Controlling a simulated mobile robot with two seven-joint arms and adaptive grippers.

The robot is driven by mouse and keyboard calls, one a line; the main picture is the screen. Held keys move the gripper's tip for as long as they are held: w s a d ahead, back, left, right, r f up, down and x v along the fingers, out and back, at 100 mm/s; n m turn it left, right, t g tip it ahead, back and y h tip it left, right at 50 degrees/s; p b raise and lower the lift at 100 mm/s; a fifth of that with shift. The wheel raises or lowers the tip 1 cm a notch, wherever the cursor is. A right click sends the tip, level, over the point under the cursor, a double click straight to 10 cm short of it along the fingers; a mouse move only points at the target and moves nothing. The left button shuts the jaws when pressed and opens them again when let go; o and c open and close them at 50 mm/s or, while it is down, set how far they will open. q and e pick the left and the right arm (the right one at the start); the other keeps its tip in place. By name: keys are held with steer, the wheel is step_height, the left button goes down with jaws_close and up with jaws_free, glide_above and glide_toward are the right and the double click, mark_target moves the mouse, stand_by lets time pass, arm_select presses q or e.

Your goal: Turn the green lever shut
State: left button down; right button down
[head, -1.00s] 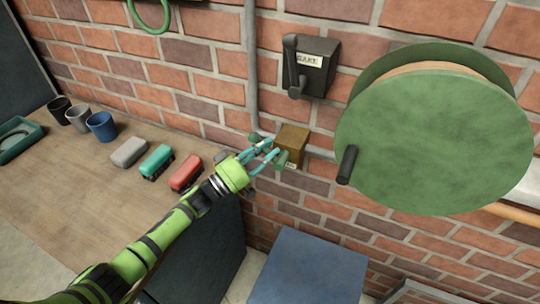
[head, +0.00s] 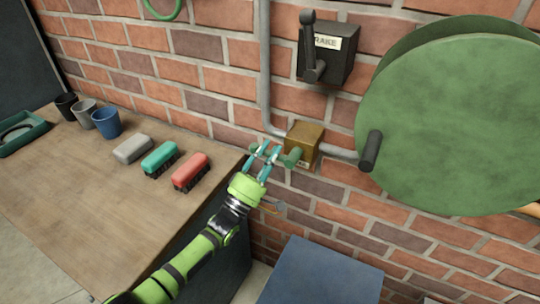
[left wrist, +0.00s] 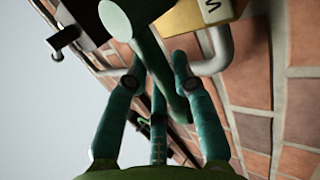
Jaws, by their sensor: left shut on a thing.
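The green lever (head: 291,157) sits on the front of a brass-coloured box (head: 307,140) on the brick wall. My left gripper (head: 264,158) is at the lever, left of the box, with its teal fingers shut on the lever. In the left wrist view the lever's dark green bar (left wrist: 172,78) runs between the fingers (left wrist: 158,85), with a round pale green end close to the camera. The box also shows there at the top (left wrist: 212,10). The fingers hide part of the lever in the head view. My right gripper is not in view.
A black brake box (head: 328,55) with its own lever is above. A large green reel (head: 440,120) with a black handle (head: 371,150) is to the right. A wooden bench (head: 90,200) holds cups and red, teal and grey brushes. A blue surface (head: 320,275) lies below.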

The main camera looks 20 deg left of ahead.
arm_select(q)
steer(key=shift+f+n+y, duration=0.15)
steer(key=shift+n+y, duration=0.25)
steer(key=c, duration=1)
jaws_free()
steer(key=v, duration=1.2)
steer(key=shift+f, duration=0.2)
steer(key=shift+w, duration=0.15)
